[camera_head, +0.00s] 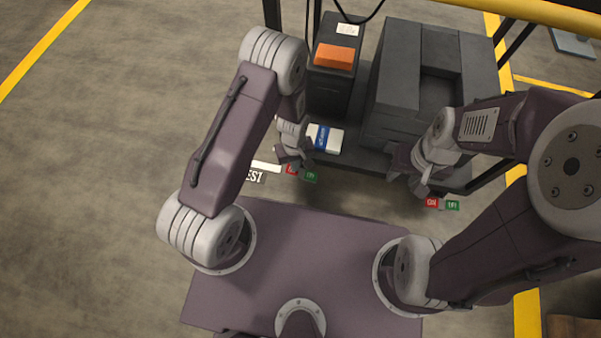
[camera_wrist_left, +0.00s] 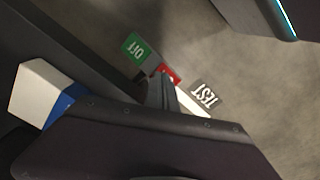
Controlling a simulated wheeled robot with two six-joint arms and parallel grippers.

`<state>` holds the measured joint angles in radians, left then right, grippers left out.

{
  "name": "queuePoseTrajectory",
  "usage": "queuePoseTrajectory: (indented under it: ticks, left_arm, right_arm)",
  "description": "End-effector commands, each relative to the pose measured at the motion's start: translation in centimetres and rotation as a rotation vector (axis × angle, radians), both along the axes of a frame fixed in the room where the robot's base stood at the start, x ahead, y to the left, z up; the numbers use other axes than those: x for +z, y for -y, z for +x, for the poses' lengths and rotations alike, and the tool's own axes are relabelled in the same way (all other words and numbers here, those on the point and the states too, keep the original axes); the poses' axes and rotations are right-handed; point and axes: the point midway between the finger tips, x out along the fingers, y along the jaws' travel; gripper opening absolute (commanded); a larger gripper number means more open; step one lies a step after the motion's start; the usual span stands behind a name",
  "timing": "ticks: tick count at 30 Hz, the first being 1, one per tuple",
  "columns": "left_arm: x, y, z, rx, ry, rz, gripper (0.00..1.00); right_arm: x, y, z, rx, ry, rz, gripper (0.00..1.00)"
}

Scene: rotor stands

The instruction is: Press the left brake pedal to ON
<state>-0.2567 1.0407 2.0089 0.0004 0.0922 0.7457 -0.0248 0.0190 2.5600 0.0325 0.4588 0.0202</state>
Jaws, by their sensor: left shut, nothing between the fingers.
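The left brake pedal's labels show at the front edge of the stand: a red label (camera_head: 291,169) and a green label (camera_head: 311,176). In the left wrist view the green label (camera_wrist_left: 134,47) reads OFF, and the red label (camera_wrist_left: 168,73) is partly covered by my fingers. The pedal itself is small and mostly hidden between them; its position is unclear. My left gripper (camera_head: 291,160) is shut and empty, just above these labels; its dark fingers (camera_wrist_left: 160,92) also show in the wrist view. My right gripper (camera_head: 416,180) hangs by the other red label (camera_head: 431,202) and green label (camera_head: 453,205).
A TEST sign (camera_head: 254,175) lies left of the left labels. A white and blue box (camera_head: 334,139) sits on the stand behind my left gripper. A dark cabinet with an orange block (camera_head: 334,56) and a large grey block (camera_head: 398,70) stand behind. Floor at left is clear.

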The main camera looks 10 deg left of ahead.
Motion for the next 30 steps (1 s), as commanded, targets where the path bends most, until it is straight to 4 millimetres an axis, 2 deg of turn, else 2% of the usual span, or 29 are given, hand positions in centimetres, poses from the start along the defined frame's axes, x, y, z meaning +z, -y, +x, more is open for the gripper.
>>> queuePoseTrajectory:
  ticks: [30]
  left_arm:
    - [-1.6,0.0,0.0,0.0,0.0,0.0,0.0]
  right_arm:
    - [-1.0,0.0,0.0,0.0,0.0,0.0,0.4]
